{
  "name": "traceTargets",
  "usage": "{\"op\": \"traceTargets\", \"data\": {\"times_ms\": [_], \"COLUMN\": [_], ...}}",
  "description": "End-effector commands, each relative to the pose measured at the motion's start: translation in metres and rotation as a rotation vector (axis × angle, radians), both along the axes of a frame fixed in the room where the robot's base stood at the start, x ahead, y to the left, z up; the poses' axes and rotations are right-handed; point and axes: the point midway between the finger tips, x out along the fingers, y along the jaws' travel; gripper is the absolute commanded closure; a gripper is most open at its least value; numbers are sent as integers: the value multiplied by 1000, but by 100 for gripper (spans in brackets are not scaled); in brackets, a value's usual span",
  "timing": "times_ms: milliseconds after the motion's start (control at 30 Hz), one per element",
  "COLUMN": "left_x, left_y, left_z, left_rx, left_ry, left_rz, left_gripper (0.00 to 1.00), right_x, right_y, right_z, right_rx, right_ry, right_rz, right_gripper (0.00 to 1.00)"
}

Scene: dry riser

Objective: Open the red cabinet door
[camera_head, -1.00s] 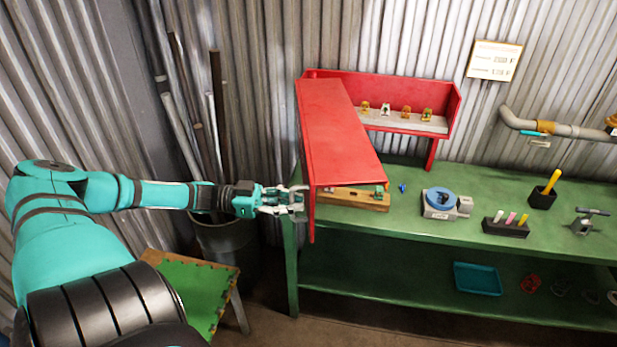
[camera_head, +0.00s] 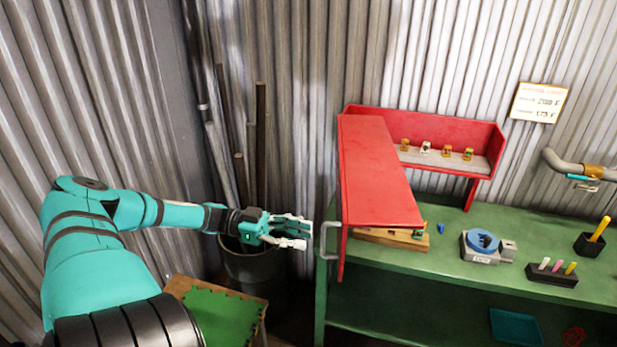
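The red cabinet (camera_head: 375,170) stands at the left end of a green workbench, with its broad red surface sloping towards me. A narrow red panel (camera_head: 343,225), seen almost edge-on, hangs at its left front and reaches below the bench top. A grey, bracket-shaped handle (camera_head: 328,241) sticks out from the left of this panel. How far the door stands open is hard to tell. My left gripper (camera_head: 298,232) is left of the handle, apart from it. Its pale fingers are spread, with nothing between them. My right gripper is out of view.
The green workbench (camera_head: 490,225) holds a blue-topped device (camera_head: 482,241), a marker holder (camera_head: 551,273) and a black cup (camera_head: 588,244). A dark bin (camera_head: 252,265) with rods stands behind my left gripper. A green-topped stool (camera_head: 222,318) is below the arm.

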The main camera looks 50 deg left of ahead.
Motion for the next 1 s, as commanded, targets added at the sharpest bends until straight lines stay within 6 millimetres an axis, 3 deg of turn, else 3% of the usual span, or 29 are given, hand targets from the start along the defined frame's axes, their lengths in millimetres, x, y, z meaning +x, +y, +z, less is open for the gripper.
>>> {"op": "traceTargets", "data": {"times_ms": [200,400,800,1000], "left_x": [-25,-40,-46,-46], "left_y": [39,64,71,70], "left_z": [0,1,2,0], "left_rx": [6,6,4,5], "left_ry": [5,2,3,3], "left_rz": [1,0,-3,-1], "left_gripper": [66,66,66,92], "right_x": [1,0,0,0], "right_y": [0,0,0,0], "right_z": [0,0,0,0], "right_rx": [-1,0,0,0], "right_ry": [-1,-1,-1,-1], "right_rz": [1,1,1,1], "right_gripper": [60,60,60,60]}}
